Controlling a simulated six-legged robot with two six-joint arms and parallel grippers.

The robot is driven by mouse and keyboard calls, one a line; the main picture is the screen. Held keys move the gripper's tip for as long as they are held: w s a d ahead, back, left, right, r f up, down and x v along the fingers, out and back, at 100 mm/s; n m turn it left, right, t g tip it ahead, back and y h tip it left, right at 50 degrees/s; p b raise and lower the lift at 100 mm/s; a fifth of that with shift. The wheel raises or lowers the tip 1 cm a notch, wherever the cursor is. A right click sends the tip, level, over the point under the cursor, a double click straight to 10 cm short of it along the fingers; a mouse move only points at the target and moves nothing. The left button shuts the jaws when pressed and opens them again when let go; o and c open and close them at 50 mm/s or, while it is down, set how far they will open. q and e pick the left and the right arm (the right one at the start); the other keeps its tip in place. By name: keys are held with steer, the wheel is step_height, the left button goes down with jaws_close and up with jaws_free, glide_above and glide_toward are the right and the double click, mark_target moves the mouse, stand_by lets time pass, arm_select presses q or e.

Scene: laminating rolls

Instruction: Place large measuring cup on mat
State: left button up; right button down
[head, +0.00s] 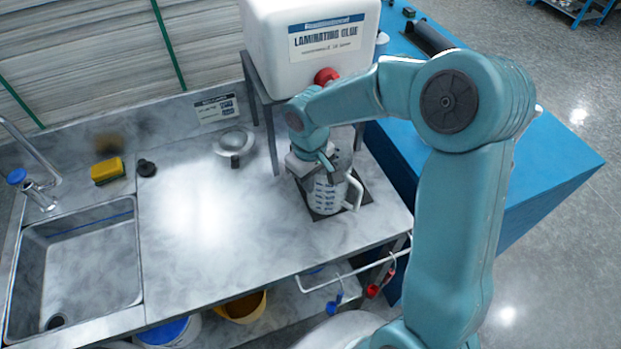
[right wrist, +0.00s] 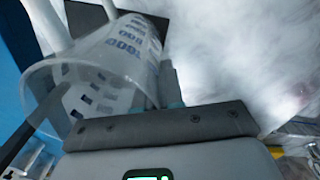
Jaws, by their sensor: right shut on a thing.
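The large measuring cup (head: 327,194) is a translucent jug with blue markings and a pale handle. It stands upright, as far as I can tell, over the dark mat (head: 374,190) on the steel counter. I cannot tell whether its base touches the mat. My right gripper (head: 325,168) is at the cup's upper part and is shut on it. In the right wrist view the measuring cup (right wrist: 120,50) fills the upper left, beside the gripper's dark plate. The fingertips are mostly hidden. My left gripper is not in view.
A white glue tank (head: 310,45) with a red tap (head: 326,76) stands on a frame behind the cup. A sink (head: 75,265), a yellow sponge (head: 108,171) and a round metal item (head: 235,142) are to the left. The counter's middle is clear. A blue table (head: 540,165) is right.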

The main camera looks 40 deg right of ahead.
steer(key=c, duration=1.3)
jaws_free()
steer(key=shift+f, duration=0.15)
steer(key=shift+o, duration=0.2)
step_height(320, 180, up, 12)
steer(key=shift+a+r, duration=0.1)
steer(key=shift+r, duration=0.1)
steer(key=shift+s, duration=0.15)
